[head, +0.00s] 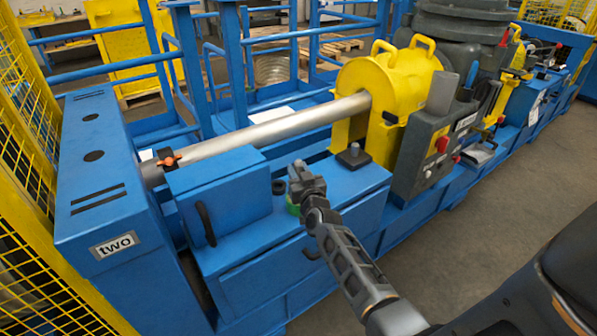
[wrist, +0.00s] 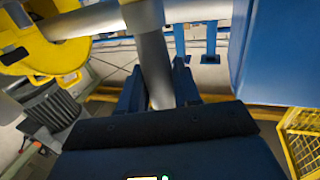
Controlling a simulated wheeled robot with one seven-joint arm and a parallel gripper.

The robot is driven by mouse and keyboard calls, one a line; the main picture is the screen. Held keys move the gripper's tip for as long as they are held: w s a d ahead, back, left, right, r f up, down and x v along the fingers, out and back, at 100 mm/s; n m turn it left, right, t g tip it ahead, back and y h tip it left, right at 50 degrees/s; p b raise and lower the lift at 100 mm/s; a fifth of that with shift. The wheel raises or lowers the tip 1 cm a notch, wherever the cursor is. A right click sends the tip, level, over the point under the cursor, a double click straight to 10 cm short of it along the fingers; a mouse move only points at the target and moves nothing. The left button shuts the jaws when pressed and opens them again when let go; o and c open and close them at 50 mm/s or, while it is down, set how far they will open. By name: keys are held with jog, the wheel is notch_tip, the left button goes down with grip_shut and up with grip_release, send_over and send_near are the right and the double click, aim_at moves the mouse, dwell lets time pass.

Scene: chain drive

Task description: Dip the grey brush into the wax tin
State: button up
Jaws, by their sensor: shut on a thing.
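My gripper (head: 306,186) is over the blue bench top near its front edge. In the wrist view, the fingers of my gripper (wrist: 158,82) are shut on a grey cylinder, which looks like the grey brush (wrist: 153,58). It points away from the palm and has a paler, wider far end. A green-rimmed round thing (head: 293,208), probably the wax tin, shows just below and beside my gripper in the head view. My gripper hides part of it. I cannot tell whether the brush touches it.
A small black cup (head: 278,186) stands just left of my gripper. A black block with a knob (head: 354,156) is to the right. A long silver shaft (head: 265,131) runs behind into a yellow guard (head: 384,92). A blue box (head: 218,195) is to the left.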

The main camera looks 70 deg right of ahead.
aim_at(299, 161)
notch_tip(299, 161, up, 7)
jog(key=p, duration=0.6)
jog(key=shift+p, duration=0.3)
dwell(0.9)
